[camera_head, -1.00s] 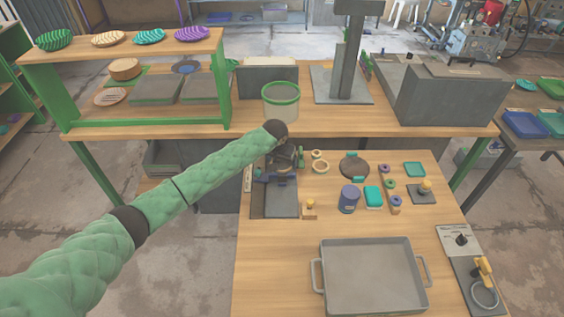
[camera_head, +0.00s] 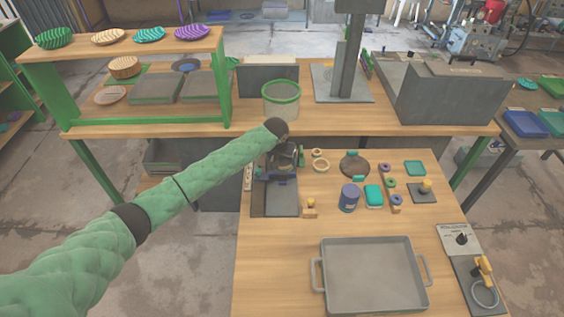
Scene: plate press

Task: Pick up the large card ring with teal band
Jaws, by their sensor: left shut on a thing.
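My left arm reaches in from the left, and my left gripper (camera_head: 285,164) points down over the back left of the wooden table. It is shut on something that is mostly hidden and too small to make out. A small green part (camera_head: 301,159) shows at the gripper's right side; I cannot tell whether it is in the jaws. A tan ring (camera_head: 321,165) lies flat just right of the gripper, with a smaller tan ring (camera_head: 318,153) behind it. I cannot make out a teal band on either. My right gripper is not in view.
A dark plate fixture (camera_head: 281,200) lies in front of the gripper. A blue can (camera_head: 349,198), a teal box (camera_head: 374,196) and small rings stand to the right. A large grey tray (camera_head: 372,239) fills the front. A green-rimmed bin (camera_head: 281,92) stands behind.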

